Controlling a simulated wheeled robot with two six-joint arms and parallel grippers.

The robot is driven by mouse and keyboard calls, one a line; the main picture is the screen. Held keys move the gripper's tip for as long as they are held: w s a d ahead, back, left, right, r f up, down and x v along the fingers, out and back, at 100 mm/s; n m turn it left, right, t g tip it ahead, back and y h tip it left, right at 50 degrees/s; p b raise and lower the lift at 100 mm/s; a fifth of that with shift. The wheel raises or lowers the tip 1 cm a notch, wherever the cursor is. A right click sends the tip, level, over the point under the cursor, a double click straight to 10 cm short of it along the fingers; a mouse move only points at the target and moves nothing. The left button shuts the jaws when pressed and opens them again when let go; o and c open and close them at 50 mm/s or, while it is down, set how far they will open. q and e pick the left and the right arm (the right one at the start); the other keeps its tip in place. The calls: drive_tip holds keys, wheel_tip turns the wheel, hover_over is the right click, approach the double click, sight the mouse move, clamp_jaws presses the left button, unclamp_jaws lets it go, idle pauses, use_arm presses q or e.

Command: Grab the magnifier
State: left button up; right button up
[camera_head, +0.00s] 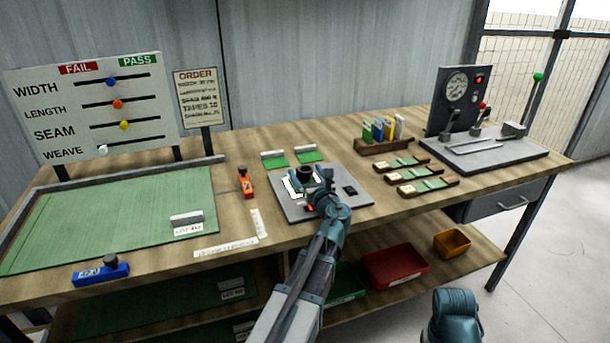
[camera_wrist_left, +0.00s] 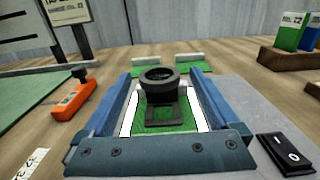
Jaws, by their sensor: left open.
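The magnifier (camera_wrist_left: 160,92) is a black round eyepiece on a short black stand. It stands upright on a green patch with white strips at its sides, on a grey plate (camera_head: 354,201). In the head view its dark ring (camera_head: 304,173) shows just beyond my left gripper (camera_head: 316,187). In the left wrist view the two blue fingers of my left gripper (camera_wrist_left: 162,76) are open, one on each side of the magnifier, with gaps between. The lower part of the magnifier is partly hidden in the head view.
A black switch (camera_wrist_left: 286,154) sits on the plate at right. An orange block with a black knob (camera_head: 246,183) lies to the left. Green cards with white blocks (camera_head: 275,160) stand behind. A wooden rack (camera_head: 384,145) and a gauge machine (camera_head: 458,100) stand farther right.

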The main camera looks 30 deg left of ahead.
sight(303, 166)
use_arm(q)
drive_tip(key=x, duration=0.4)
drive_tip(key=shift+w+a+r, duration=0.1)
clamp_jaws()
use_arm(e)
drive_tip(key=shift+r, duration=0.1)
use_arm(q)
drive_tip(key=shift+r, duration=0.15)
use_arm(e)
drive_tip(key=shift+r, duration=0.15)
